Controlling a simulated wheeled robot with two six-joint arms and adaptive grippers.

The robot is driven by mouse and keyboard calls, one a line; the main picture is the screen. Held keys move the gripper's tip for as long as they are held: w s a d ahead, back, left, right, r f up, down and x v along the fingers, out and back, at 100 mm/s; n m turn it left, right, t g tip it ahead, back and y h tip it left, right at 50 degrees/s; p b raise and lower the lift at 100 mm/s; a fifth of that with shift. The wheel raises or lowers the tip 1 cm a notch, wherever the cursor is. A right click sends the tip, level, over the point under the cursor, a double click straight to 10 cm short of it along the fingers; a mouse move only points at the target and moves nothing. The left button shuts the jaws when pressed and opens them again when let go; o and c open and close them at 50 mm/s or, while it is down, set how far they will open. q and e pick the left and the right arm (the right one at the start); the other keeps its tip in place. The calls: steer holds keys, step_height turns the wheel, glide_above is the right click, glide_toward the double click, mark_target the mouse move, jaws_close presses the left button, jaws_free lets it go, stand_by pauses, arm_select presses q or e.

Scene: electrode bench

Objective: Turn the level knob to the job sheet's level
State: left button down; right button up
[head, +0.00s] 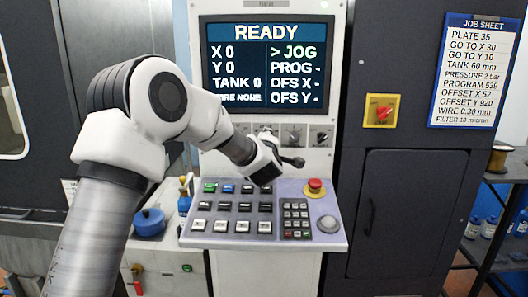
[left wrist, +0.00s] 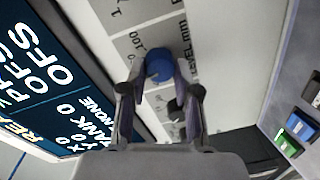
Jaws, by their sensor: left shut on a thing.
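The level knob (left wrist: 158,66) is a round blue knob on the grey panel, beside a label reading LEVEL mm in the left wrist view. My left gripper (left wrist: 158,72) has a fingertip on each side of it and is shut on it. In the head view the left gripper (head: 291,161) is just below the row of dials and hides the knob. The job sheet (head: 474,70) at the upper right reads TANK 60 mm. The screen (head: 267,64) reads READY and TANK 0. My right gripper is not in view.
Dark dials (head: 321,136) sit right of my left arm. Below is a sloped button panel (head: 208,240) with a red stop button (head: 314,186) and a keypad. A red switch on a yellow plate (head: 381,111) is on the dark cabinet. A blue pot (head: 149,222) stands at left.

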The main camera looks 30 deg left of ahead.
arm_select(q)
steer(key=shift+w+r+n+b, duration=0.1)
steer(key=shift+r+n+b, duration=0.1)
steer(key=shift+n+b, duration=0.5)
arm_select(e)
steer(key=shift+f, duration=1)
arm_select(q)
steer(key=shift+r, duration=0.1)
steer(key=c, duration=1.1)
jaws_free()
steer(key=shift+o, duration=1.4)
steer(key=shift+w, duration=0.2)
steer(key=v, duration=1.2)
steer(key=shift+f, duration=0.35)
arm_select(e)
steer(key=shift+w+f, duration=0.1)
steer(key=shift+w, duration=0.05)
arm_select(q)
steer(key=shift+w+d, duration=0.1)
steer(key=shift+w, duration=0.05)
